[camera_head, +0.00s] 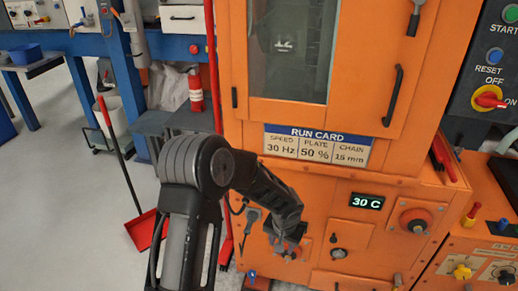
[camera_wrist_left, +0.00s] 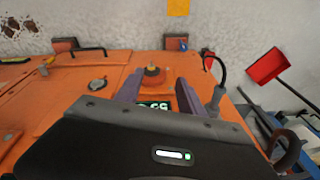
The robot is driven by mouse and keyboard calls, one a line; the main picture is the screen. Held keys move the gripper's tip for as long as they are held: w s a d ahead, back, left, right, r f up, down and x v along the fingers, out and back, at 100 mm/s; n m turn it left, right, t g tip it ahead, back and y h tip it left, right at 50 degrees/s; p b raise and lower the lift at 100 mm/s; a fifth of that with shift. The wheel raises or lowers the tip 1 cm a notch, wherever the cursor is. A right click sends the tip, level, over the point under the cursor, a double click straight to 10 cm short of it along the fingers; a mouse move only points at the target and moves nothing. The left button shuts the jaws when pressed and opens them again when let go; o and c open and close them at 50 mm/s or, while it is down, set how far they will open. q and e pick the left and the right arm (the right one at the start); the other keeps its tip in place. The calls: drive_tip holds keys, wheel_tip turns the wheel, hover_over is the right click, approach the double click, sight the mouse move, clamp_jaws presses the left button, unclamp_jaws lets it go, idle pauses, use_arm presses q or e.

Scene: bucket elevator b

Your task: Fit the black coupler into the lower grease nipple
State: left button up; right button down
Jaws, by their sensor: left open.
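My left gripper (camera_head: 288,248) is in front of the lower orange panel, at the left of its knobs. In the left wrist view its two fingers (camera_wrist_left: 158,92) are apart with nothing held between them. A round orange boss with a dark tip (camera_wrist_left: 153,73), perhaps the lower grease nipple, shows just beyond the fingertips; I cannot tell any contact. A grey-black fitting with a black hose (camera_wrist_left: 216,97), perhaps the coupler, is beside the right finger. It also shows left of my gripper in the head view (camera_head: 252,217). My right gripper is in neither view.
A red dustpan (camera_head: 146,228) stands on the floor at left. The left floor is mostly clear.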

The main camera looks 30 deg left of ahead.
use_arm(q)
drive_tip(key=w+a+r+n+y+p, duration=0.1)
drive_tip(key=w+a+r+y+p, duration=0.1)
drive_tip(key=a+r, duration=0.4)
drive_tip(key=w+a+r+t+y+p, duration=0.1)
drive_tip(key=a+r, duration=0.4)
drive_tip(key=r, duration=0.7)
drive_tip(key=shift+w+a+r+n+y+p, duration=0.25)
drive_tip(key=shift+w+a+n+y+p, duration=0.15)
drive_tip(key=shift+w+y+p, duration=0.45)
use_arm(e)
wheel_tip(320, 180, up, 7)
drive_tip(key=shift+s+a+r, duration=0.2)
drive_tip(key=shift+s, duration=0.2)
use_arm(q)
drive_tip(key=shift+w+h, duration=0.2)
drive_tip(key=shift+h, duration=0.05)
drive_tip(key=x, duration=0.7)
drive_tip(key=shift+w+a+f+p, duration=0.15)
drive_tip(key=shift+a+f+p, duration=0.05)
drive_tip(key=shift+f+p, duration=0.15)
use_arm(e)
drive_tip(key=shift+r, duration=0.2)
use_arm(q)
clamp_jaws()
